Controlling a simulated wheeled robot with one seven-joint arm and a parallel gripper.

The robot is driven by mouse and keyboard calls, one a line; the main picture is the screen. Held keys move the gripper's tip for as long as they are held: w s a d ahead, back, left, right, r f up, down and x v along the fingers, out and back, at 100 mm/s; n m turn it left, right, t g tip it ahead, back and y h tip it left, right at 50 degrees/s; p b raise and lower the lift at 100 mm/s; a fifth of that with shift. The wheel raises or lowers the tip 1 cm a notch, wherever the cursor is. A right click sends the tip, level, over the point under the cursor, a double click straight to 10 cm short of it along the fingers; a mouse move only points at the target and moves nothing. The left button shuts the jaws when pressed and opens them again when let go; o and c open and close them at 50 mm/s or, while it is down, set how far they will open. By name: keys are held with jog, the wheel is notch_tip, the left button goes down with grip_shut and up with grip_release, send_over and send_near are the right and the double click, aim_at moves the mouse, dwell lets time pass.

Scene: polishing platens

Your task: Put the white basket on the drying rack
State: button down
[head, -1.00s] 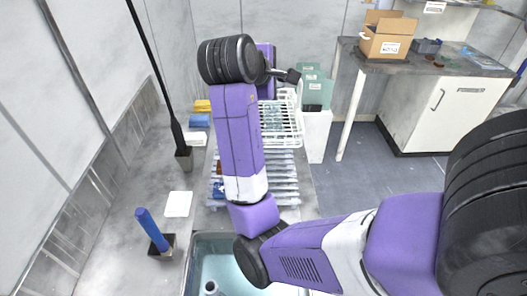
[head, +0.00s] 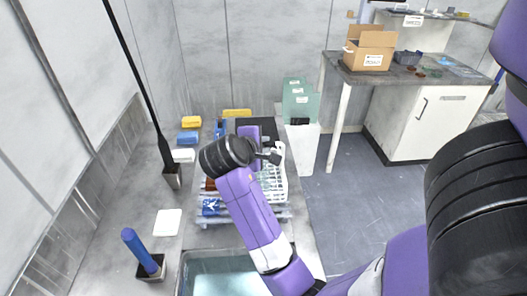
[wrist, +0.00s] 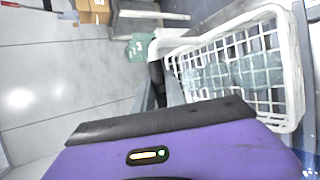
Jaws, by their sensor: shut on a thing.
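The white basket (head: 280,187) is a wire-grid basket, partly hidden behind my arm in the head view. In the wrist view the basket (wrist: 292,60) fills the right side, with pale green translucent pieces inside. The drying rack (head: 287,214) is a grey slatted rack on the bench. The basket overlaps the rack in the head view; I cannot tell whether it touches it.
A blue item (head: 211,206) lies at the rack's left front. Yellow and blue blocks (head: 189,138) are at the back left. Green boxes (head: 299,103) stand on a white stand (head: 302,147) at the right. A water-filled basin (head: 215,277) is in front, and a blue-handled tool (head: 140,250) stands left.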

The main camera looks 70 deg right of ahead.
jog(key=shift+f, duration=1.25)
jog(key=c, duration=1.4)
grip_release()
jog(key=shift+f, duration=0.1)
jog(key=shift+o, duration=0.2)
